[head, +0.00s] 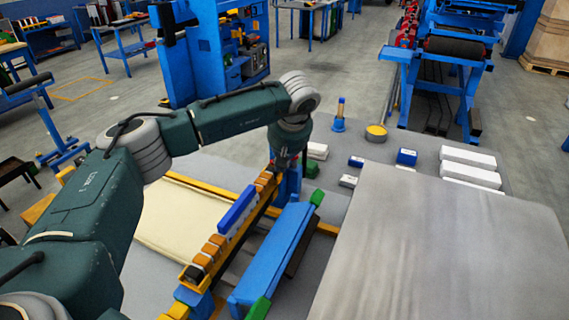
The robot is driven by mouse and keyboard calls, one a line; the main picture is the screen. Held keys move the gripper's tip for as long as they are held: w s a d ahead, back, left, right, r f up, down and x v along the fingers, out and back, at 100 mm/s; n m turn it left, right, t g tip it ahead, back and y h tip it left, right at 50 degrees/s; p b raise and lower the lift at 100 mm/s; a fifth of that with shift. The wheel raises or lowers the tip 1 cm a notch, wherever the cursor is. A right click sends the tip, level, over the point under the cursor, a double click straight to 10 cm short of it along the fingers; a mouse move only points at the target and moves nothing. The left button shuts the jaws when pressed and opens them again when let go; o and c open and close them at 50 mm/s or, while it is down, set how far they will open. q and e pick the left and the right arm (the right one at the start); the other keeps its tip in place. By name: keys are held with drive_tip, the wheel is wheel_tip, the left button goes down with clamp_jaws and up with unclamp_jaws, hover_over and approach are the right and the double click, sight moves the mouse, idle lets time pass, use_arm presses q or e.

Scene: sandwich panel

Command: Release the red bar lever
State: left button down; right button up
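My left arm reaches in from the left, and its gripper (283,162) points down at the far end of a long yellow-orange bar (217,275). The bar carries several orange and dark blocks and a blue block (237,211). The gripper is small and dark here, so I cannot tell whether its fingers are open or touch anything. I cannot make out a red lever; it may be hidden behind the wrist or gripper. My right gripper is not in view.
A blue beam (275,252) with green ends lies right of the bar. A cream panel (178,222) lies left of it. A large grey sheet (440,250) fills the right front. White blocks (468,156), a blue block (406,157) and a yellow-topped round part (376,132) stand behind.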

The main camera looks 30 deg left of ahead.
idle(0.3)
use_arm(q)
drive_tip(key=shift+w+a+m, duration=0.1)
drive_tip(key=shift+a+m, duration=0.4)
drive_tip(key=shift+m, duration=0.1)
drive_tip(key=shift+w+a+b, duration=0.1)
drive_tip(key=shift+a+b, duration=0.25)
drive_tip(key=shift+a, duration=0.1)
drive_tip(key=shift+d, duration=0.15)
drive_tip(key=shift+d, duration=0.7)
